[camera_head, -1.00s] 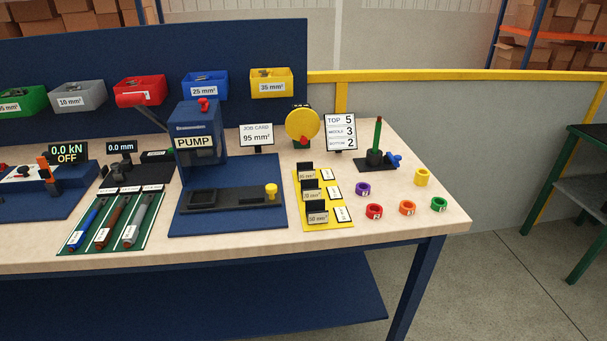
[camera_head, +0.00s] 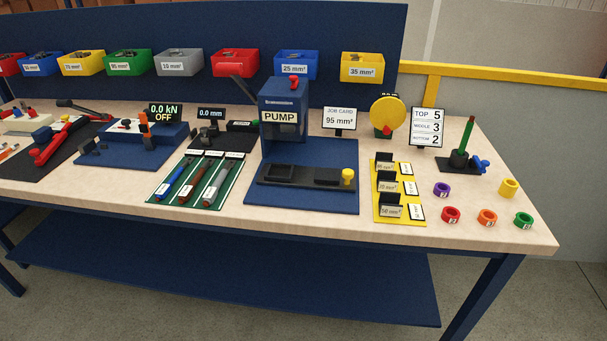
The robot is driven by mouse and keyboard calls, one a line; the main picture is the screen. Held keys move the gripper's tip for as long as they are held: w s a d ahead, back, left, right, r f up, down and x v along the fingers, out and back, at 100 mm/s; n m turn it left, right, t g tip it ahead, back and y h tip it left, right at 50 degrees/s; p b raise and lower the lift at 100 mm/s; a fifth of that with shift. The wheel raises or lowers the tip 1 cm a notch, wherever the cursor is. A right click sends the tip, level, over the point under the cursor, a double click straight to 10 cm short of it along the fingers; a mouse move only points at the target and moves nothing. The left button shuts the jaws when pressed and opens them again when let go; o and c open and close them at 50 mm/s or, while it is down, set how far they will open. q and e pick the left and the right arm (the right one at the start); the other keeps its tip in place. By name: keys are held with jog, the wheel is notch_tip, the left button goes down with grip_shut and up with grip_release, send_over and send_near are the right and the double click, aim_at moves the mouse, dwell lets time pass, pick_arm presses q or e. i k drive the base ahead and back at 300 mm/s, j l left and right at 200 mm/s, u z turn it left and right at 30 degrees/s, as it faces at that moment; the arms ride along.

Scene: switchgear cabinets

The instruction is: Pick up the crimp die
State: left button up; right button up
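Three dark crimp dies with labelled fronts stand in a column on a yellow mat (camera_head: 398,218) at the right half of the bench. The front die (camera_head: 391,211) appears to read 50 mm², the middle die (camera_head: 387,186) 70 mm², and the back die (camera_head: 386,166) has a label too small to read surely, perhaps 95 mm². A small white card lies beside each die. The job card (camera_head: 339,120) reads 95 mm². The blue press marked PUMP (camera_head: 283,115) stands left of the mat. Neither of my grippers shows in the view.
Coloured rings, such as the red ring (camera_head: 451,215), lie right of the mat near a green post (camera_head: 466,135). Three cables lie on a green mat (camera_head: 155,195) left of the press. Labelled bins hang on the blue back panel (camera_head: 200,30).

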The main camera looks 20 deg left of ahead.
aim_at(384, 162)
jog(key=i+l, duration=0.25)
jog(key=l, duration=0.15)
jog(key=i+l+z, duration=0.1)
jog(key=i+l, duration=0.15)
jog(key=l, duration=0.2)
jog(key=i+l, duration=0.25)
jog(key=l, duration=0.15)
